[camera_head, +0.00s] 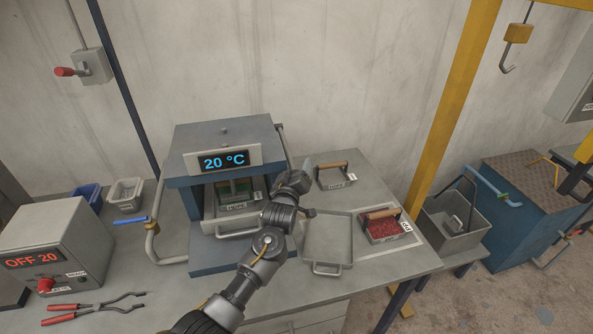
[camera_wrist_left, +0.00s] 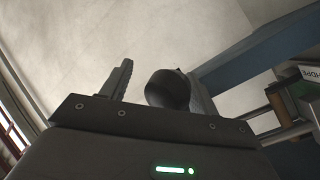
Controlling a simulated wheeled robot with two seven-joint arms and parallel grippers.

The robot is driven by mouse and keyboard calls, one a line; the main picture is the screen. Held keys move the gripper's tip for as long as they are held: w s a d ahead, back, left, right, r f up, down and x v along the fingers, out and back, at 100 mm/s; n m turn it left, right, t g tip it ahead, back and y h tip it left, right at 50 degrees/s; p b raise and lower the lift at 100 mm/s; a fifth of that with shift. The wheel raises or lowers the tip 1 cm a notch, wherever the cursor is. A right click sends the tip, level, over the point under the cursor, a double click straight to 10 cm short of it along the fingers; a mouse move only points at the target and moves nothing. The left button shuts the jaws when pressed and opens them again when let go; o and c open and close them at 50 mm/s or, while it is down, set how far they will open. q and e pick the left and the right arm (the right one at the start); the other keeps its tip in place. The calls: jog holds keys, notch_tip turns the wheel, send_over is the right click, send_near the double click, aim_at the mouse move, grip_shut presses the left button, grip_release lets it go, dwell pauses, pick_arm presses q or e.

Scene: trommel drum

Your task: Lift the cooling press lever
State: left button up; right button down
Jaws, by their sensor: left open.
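The cooling press (camera_head: 222,130) is a blue-grey frame on the bench, with a display reading 20 °C. Its lever (camera_head: 281,136) shows as a thin dark bar at the upper right side; its lower part is hidden behind my left gripper. My left gripper (camera_head: 298,178) is open beside the press's right side. In the left wrist view a dark rounded grip (camera_wrist_left: 168,90) shows between the open fingers, closer to the right finger; I cannot tell whether they touch. A mould with a label sits inside the press. My right gripper is not in view.
A control box (camera_head: 53,255) reading OFF 20 and red-handled tongs (camera_head: 92,307) are at left. A yellow post (camera_head: 452,110) stands right.

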pick_arm(q)
jog(key=shift+f, duration=0.1)
jog(key=shift+s+a+f, duration=0.1)
jog(key=shift+s, duration=0.45)
jog(key=s+a+b, duration=0.1)
jog(key=s+b, duration=0.2)
jog(key=s, duration=0.6)
jog(key=shift+s+a, duration=0.3)
jog(key=shift+s, duration=0.05)
